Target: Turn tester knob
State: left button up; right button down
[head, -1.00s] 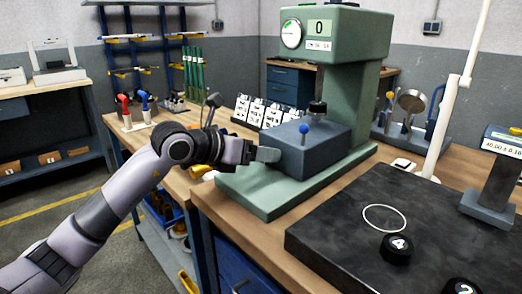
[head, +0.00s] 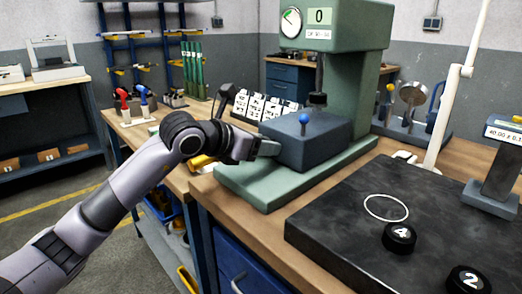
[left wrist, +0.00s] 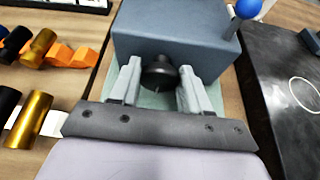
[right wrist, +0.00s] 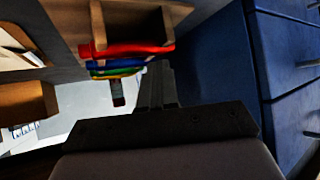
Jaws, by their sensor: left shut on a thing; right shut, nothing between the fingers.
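The tester (head: 355,95) is a green press-like machine with a dial and a display reading 0. A blue-grey block (head: 325,140) with a blue ball on top sits on its base. In the left wrist view, a round black knob (left wrist: 160,75) is on the near face of this block (left wrist: 175,30). My left gripper (head: 267,148) is at that face, and its fingers (left wrist: 163,88) are shut on the knob, one on each side. In the head view the gripper hides the knob. My right gripper (right wrist: 157,88) is shut and empty, seen only in the right wrist view.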

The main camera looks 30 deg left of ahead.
pick_arm(q)
jog(key=shift+m, duration=0.3)
jog(key=o, duration=1)
jog(key=shift+s, duration=0.1)
jog(key=shift+b+v, duration=0.6)
jog(key=shift+v, duration=2.9)
jog(key=shift+d+r, duration=0.1)
